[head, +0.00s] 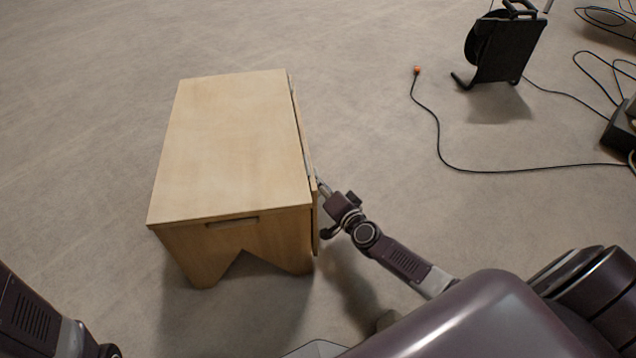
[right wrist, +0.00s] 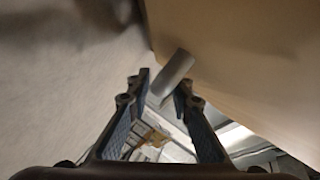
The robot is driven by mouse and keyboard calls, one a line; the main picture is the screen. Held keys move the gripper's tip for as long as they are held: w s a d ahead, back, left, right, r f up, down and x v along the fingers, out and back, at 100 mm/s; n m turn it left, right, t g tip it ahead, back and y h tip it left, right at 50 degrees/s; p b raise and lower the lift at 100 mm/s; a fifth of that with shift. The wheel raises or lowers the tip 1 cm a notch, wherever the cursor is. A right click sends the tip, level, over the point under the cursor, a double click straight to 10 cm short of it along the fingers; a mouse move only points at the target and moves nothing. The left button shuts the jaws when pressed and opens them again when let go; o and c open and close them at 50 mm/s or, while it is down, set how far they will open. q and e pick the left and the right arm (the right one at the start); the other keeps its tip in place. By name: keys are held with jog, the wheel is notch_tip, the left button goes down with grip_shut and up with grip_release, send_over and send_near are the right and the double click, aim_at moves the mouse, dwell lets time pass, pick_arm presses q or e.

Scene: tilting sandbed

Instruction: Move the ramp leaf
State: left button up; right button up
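A light wooden box-like stand (head: 235,145) has a flat top and a notched front. The ramp leaf (head: 316,215) appears to be the thin wooden panel along its right side, seen nearly edge-on and hanging down. My right gripper (head: 322,188) is at that side, close to the panel. In the right wrist view its fingers (right wrist: 163,85) are apart. A grey tab (right wrist: 173,72) shows at the fingertips, and I cannot tell whether they touch it. A wooden panel (right wrist: 240,50) fills the right of that view. My left gripper is not in view; only part of my left arm shows.
A black cable reel (head: 505,48) stands at the back right. Its cable (head: 440,140) runs across the floor to a dark box (head: 622,130) at the right edge. The floor (head: 375,120) between the stand and the cable is clear.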

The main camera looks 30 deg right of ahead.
grip_shut()
